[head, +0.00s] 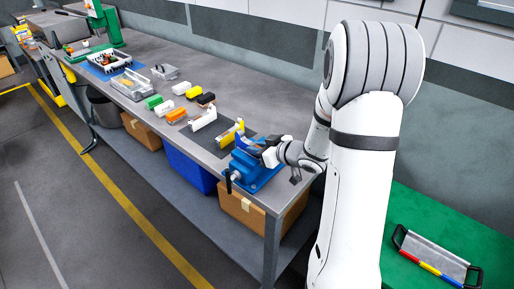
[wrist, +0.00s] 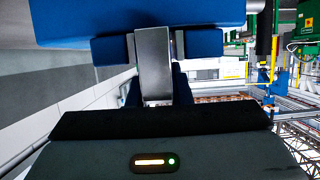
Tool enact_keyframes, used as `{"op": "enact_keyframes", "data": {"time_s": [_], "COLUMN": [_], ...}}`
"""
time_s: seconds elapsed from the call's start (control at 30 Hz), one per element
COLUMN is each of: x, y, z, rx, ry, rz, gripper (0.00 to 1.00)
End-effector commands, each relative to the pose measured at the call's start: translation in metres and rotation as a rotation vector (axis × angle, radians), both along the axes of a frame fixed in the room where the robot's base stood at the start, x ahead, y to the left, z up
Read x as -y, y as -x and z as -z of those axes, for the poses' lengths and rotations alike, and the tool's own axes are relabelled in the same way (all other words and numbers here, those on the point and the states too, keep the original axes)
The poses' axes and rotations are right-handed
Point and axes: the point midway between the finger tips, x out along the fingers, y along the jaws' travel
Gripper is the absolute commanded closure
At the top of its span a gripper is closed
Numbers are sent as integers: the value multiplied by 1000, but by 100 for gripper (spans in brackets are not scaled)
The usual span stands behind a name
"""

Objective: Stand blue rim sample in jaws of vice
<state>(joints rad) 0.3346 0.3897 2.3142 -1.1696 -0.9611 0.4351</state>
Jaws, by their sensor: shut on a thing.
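The blue vice (head: 256,174) is fixed at the near end of the bench. My gripper (head: 268,150) is just above it in the head view. In the wrist view the fingers (wrist: 157,88) are shut on a grey metal piece, which I take to be the rim sample (wrist: 155,62). Its blue marking cannot be made out there. The sample reaches up in that view between the two blue jaws of the vice (wrist: 140,17), with a narrow gap visible on its right. Whether it touches the vice's bottom is hidden.
A yellow piece (head: 229,133) and a white piece (head: 203,119) lie on the bench beside the vice, with several coloured blocks farther along. A cardboard box (head: 240,207) and a blue bin (head: 190,168) stand under the bench. A green surface (head: 440,222) with a tray is at right.

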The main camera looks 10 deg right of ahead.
Motion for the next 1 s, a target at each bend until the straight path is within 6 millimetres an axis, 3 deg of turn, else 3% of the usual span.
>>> {"op": "enact_keyframes", "data": {"time_s": [0.3, 0.33, 0.63, 1.0], "x": [0, 0, 0, 8], "y": [-1, -1, 0, 9], "z": [-2, -2, -1, -4], "rx": [5, 5, 2, -1], "ry": [-1, -1, -1, 0], "rz": [0, 0, 0, 4], "gripper": [100, 81, 57, 56]}}
